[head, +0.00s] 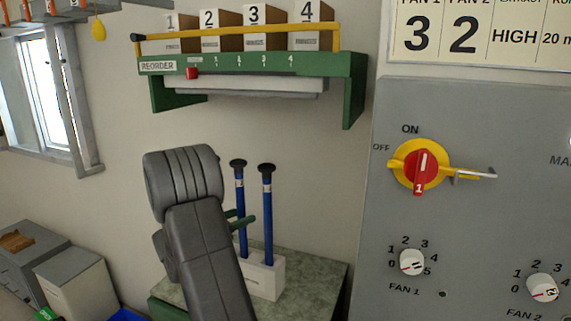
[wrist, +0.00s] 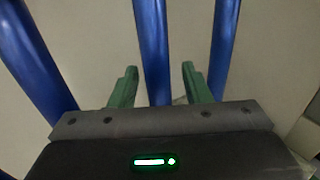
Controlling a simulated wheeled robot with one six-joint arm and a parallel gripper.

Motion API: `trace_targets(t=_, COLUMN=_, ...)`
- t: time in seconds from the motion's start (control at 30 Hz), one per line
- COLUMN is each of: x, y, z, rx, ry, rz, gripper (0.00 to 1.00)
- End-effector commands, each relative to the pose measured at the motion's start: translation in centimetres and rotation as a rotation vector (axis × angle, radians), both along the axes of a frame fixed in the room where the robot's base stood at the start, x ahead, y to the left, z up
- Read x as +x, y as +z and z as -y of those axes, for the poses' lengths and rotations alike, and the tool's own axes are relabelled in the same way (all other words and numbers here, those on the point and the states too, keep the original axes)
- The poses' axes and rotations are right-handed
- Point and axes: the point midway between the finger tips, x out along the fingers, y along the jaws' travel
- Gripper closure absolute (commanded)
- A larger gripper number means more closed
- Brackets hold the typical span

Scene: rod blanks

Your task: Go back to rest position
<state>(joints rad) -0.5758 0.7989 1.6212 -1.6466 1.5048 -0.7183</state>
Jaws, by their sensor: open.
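My gripper (head: 240,218) has green fingers and stands among upright blue rods with black caps. In the wrist view the gripper (wrist: 159,72) is open, with one finger on each side of the middle blue rod (wrist: 152,45). Gaps show between that rod and both fingers. Another blue rod (wrist: 32,62) stands to the left and one (wrist: 223,45) to the right, outside the fingers. In the head view two rods show clearly, one at the gripper (head: 240,190) and one to its right (head: 267,205). My dark arm hides most of what lies behind it.
The rods stand in a white block (head: 265,278) on a green-topped table (head: 312,275). A green shelf (head: 345,68) with numbered boxes hangs above. A grey control panel (head: 480,230) with a red and yellow switch (head: 420,165) is at right. Grey boxes (head: 75,290) stand at lower left.

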Motion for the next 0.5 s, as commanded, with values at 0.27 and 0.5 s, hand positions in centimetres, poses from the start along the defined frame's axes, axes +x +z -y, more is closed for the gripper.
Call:
trace_targets(t=0.27, x=0.2, y=-2.3, z=-0.2, rx=-0.003, ry=0.002, rz=-0.003, gripper=0.57)
trace_targets(t=0.5, x=-2.9, y=-2.5, z=-4.1, rx=0.001, ry=0.005, rz=0.001, gripper=0.57)
